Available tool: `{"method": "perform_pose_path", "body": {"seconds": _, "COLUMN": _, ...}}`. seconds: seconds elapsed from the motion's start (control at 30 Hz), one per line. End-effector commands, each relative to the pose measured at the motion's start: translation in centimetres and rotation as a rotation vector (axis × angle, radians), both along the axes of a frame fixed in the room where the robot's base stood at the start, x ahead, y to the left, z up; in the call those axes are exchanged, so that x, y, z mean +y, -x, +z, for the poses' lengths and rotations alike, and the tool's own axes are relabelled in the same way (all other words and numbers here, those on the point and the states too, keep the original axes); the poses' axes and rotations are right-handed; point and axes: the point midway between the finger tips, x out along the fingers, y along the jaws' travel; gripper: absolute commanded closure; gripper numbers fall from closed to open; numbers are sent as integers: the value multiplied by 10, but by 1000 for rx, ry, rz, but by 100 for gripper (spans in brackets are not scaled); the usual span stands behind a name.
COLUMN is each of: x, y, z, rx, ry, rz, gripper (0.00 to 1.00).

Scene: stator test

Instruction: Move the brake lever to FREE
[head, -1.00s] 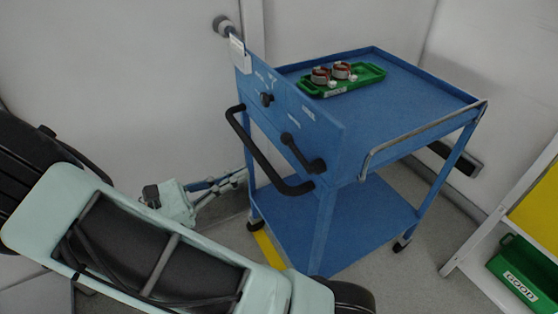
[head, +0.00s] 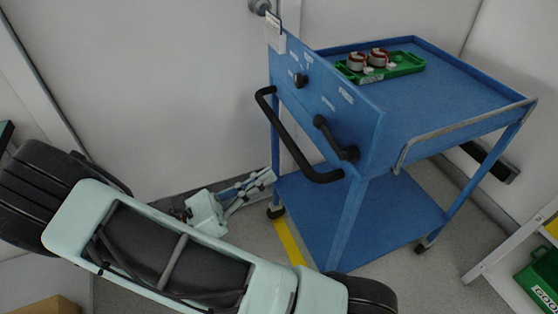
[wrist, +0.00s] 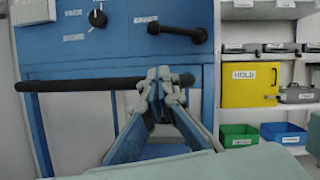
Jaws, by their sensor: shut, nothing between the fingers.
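The brake lever, a black crank-shaped lever (head: 337,140), is on the blue front panel of the cart, right of a black knob (head: 300,80). In the wrist view the lever (wrist: 178,31) lies nearly level, pivot end at right, with small white labels nearby that I cannot read. My gripper (head: 268,176) is low and left of the panel, apart from the lever. In the wrist view my gripper (wrist: 165,78) is shut and empty, its fingertips below the lever and overlapping the black push handle in the picture. Contact with that handle cannot be told.
The black push handle (head: 290,140) juts out in front of the panel. The blue cart (head: 440,110) carries a green tray (head: 402,66) with copper-coloured parts. A wall stands behind. Shelves with a yellow HOLD panel (wrist: 249,85) and bins are at right.

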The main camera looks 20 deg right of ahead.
Motion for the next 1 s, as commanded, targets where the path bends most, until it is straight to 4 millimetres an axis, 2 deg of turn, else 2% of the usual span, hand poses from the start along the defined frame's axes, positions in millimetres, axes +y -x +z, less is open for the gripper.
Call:
{"method": "perform_pose_path", "body": {"seconds": 0.43, "x": -87, "y": -8, "z": 29, "rx": 0, "ry": -2, "rz": -5, "gripper": 100}}
{"method": "perform_pose_path", "body": {"seconds": 0.7, "x": -97, "y": -15, "z": 57, "rx": -1, "ry": -3, "rz": -1, "gripper": 100}}
{"method": "perform_pose_path", "body": {"seconds": 1.0, "x": -100, "y": -17, "z": 64, "rx": 1, "ry": -1, "rz": -1, "gripper": 100}}
